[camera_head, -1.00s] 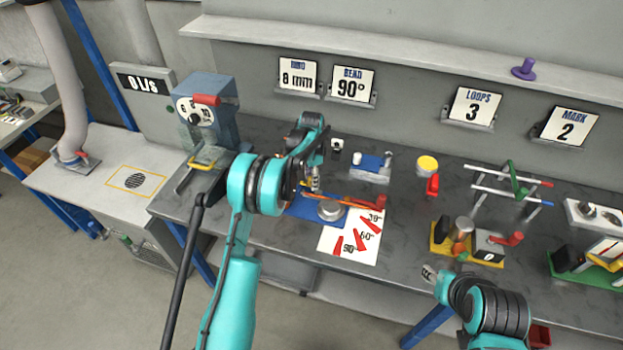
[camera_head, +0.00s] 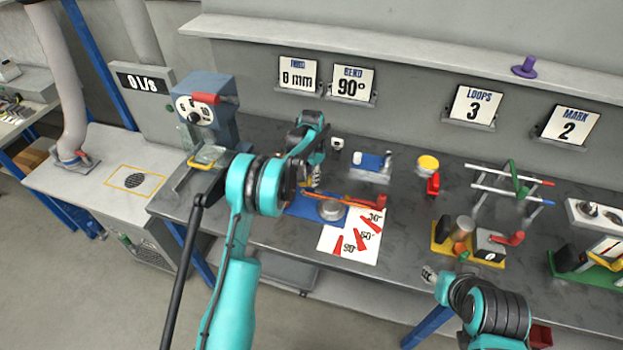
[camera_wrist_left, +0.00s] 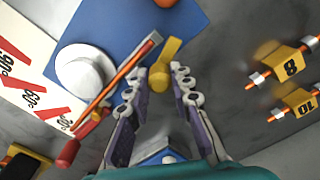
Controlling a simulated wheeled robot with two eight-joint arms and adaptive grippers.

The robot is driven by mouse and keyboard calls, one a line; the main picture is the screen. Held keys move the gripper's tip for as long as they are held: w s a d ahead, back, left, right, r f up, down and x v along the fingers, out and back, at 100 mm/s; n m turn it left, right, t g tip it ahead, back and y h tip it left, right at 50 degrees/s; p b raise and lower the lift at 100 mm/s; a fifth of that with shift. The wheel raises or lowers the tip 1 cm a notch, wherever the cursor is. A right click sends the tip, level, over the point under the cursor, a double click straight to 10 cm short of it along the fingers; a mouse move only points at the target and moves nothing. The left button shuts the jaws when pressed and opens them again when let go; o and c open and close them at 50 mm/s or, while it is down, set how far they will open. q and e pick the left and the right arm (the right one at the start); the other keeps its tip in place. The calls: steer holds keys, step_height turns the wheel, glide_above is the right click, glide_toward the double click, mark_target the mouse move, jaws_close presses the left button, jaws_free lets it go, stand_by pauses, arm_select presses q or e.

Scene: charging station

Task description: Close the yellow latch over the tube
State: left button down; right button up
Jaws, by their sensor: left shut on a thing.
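The yellow latch (camera_wrist_left: 166,60) is between the fingertips of my left gripper (camera_wrist_left: 161,78) in the left wrist view. The gripper is shut on it. The latch stands beside the blue plate (camera_wrist_left: 190,22), at the end of an orange tube (camera_wrist_left: 120,76) that runs along a grey bar. Whether the latch lies over the tube is unclear. A silver disc (camera_wrist_left: 85,72) sits on the plate. In the head view, my left gripper (camera_head: 313,184) is over the plate (camera_head: 300,208) and hides the latch. My right gripper (camera_head: 429,274) is at the table's front edge, its fingers too small to read.
A white angle sheet (camera_head: 350,245) lies in front of the plate. Yellow numbered blocks (camera_wrist_left: 288,65) with orange rods stand to the right in the wrist view.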

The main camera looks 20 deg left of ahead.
arm_select(q)
steer(key=n, duration=0.3)
steer(key=shift+n, duration=0.4)
steer(key=n+b, duration=0.1)
steer(key=n, duration=0.2)
steer(key=shift+n, duration=0.3)
steer(key=n, duration=0.6)
steer(key=shift+n, duration=0.4)
steer(key=c, duration=1.3)
jaws_free()
steer(key=shift+r, duration=0.1)
step_height(320, 180, up, 12)
steer(key=shift+f, duration=0.1)
